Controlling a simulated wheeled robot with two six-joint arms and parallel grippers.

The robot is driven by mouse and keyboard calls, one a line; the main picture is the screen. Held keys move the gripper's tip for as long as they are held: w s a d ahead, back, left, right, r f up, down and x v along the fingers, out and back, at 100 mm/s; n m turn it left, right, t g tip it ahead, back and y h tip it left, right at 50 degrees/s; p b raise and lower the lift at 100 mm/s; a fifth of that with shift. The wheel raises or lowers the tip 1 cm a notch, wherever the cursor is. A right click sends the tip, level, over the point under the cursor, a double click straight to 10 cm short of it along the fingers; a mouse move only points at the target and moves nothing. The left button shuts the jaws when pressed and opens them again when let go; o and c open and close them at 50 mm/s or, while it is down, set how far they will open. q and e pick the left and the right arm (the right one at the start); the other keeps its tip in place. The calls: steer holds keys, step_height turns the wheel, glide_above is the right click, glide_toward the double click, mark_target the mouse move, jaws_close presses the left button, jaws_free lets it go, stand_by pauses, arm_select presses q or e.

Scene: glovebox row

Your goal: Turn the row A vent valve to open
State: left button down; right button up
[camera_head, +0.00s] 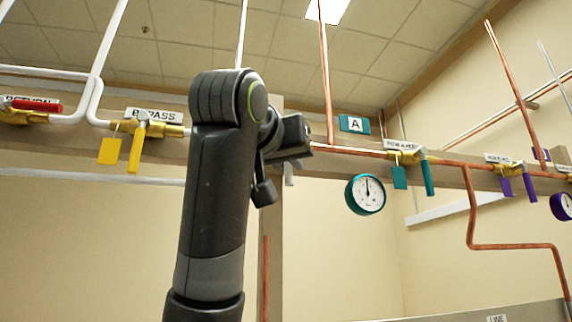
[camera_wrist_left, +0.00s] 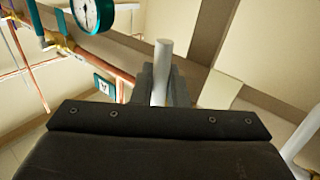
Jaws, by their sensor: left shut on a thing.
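My left gripper (camera_head: 298,140) is at the copper pipe just left of the teal row A sign (camera_head: 354,124). It is shut on a pale grey rod-like handle (camera_wrist_left: 163,62), which stands between the fingers in the left wrist view. In the head view a short pale end of the handle (camera_head: 289,174) shows below the gripper. The valve body and any label there are hidden behind my gripper and arm, so I cannot read the handle's setting. The row A sign also shows in the left wrist view (camera_wrist_left: 104,87). My right gripper is not in view.
A purple-handled valve (camera_head: 505,187) is farther right. At left are the yellow BYPASS handle (camera_head: 137,149) and the red RETURN handle (camera_head: 37,105). Copper pipes run along the rail.

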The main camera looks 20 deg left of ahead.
arm_select(q)
steer(key=shift+w+d+r+n+t+y+b, duration=0.15)
steer(key=shift+w+d+n+t+y+b, duration=0.15)
steer(key=shift+n+t+b, duration=0.55)
steer(key=shift+w+d+r+n+t+y+b, duration=0.1)
steer(key=shift+w+d+n+t+y+b, duration=0.2)
steer(key=shift+n, duration=0.9)
steer(key=shift+w+d+r+n+t+y+b, duration=0.15)
steer(key=shift+d+n+t+y+b, duration=0.3)
steer(key=shift+n, duration=0.6)
steer(key=c, duration=1.5)
jaws_free()
steer(key=shift+s, duration=0.1)
